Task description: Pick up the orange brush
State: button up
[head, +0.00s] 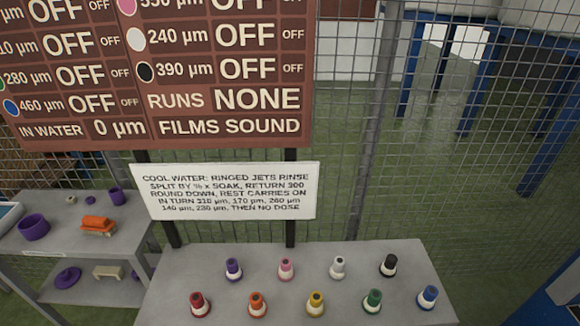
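The orange brush (98,225) lies on the top shelf of a grey side stand at the left in the head view. It looks like an orange block with a paler lower part. A purple bowl stands to its left and a small purple cup just above it in the picture. My gripper is not in view.
The grey stand (60,243) also holds the purple bowl (33,227), the purple cup (117,196) and, lower, a purple lid-like piece (68,277). A grey table (215,285) with several coloured jets stands at front centre. Behind are a brown board (225,75), white sign (230,190) and wire fence (365,130).

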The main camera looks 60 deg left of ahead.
aim_at(100, 226)
jog(key=i+l+u, duration=0.15)
jog(key=u, duration=1.8)
jog(key=l+u, duration=0.15)
jog(key=u, duration=0.25)
jog(key=l+u, duration=0.1)
jog(key=u, duration=0.25)
jog(key=l+u, duration=0.1)
jog(key=u, duration=0.3)
jog(key=k+l+u, duration=0.1)
jog(key=u, duration=0.25)
jog(key=i+j+z, duration=0.2)
jog(key=i+j, duration=0.2)
jog(key=j, duration=0.25)
jog(key=i+j+z, duration=0.1)
jog(key=j, duration=0.25)
jog(key=i+j+z, duration=0.1)
jog(key=j, duration=0.3)
jog(key=i+j+z, duration=0.1)
jog(key=i+j, duration=0.2)
jog(key=i+j+z, duration=0.1)
jog(key=j, duration=0.35)
jog(key=i+j+z, duration=0.1)
jog(key=j, duration=0.3)
jog(key=i+j, duration=0.2)
jog(key=j, duration=0.2)
jog(key=i+j+z, duration=0.1)
jog(key=j, duration=0.25)
jog(key=i, duration=0.1)
